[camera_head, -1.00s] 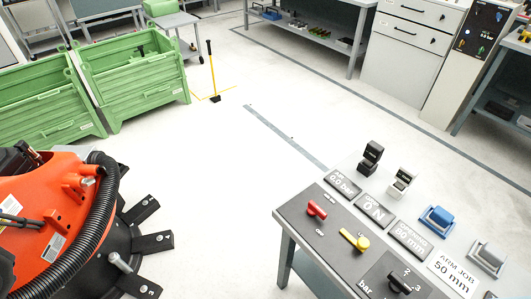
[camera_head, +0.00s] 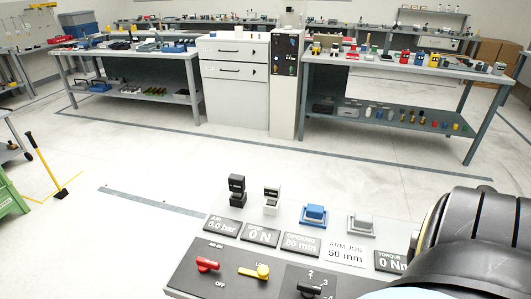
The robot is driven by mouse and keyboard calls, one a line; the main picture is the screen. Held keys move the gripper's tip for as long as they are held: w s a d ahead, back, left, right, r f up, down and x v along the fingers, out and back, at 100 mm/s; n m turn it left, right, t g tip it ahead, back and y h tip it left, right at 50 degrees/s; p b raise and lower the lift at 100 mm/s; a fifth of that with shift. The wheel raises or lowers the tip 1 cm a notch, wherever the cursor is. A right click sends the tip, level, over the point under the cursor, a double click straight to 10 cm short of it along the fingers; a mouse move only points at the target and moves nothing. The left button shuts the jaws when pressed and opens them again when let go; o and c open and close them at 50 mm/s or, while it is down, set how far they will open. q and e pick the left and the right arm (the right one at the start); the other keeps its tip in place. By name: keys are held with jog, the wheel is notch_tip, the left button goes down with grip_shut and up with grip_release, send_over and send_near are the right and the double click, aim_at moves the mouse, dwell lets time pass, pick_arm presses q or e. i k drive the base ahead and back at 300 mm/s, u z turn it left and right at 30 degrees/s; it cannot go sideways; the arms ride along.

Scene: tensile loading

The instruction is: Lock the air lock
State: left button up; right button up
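The control panel (camera_head: 192,283) is at the bottom middle, on a grey bench. A yellow lever (camera_head: 254,272) lies sideways across it, its rounded end to the right. A label above it is partly legible and seems to begin with "LO". A red lever (camera_head: 207,264) stands to its left, between the marks AIR ON and OFF. The AIR display (camera_head: 222,226) reads 0.0 bar. A black selector knob (camera_head: 310,288) with numbers is to the right. A large black and pale blue arm part covers the bottom right corner. Neither gripper's fingers show.
Behind the panel stand a black switch block (camera_head: 237,190), a white one (camera_head: 272,199), a blue button (camera_head: 314,215) and a grey button (camera_head: 360,223). A white cabinet (camera_head: 234,100) and workbenches line the back. The floor between is clear.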

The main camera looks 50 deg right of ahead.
aim_at(263, 272)
jog(key=z, duration=1.4)
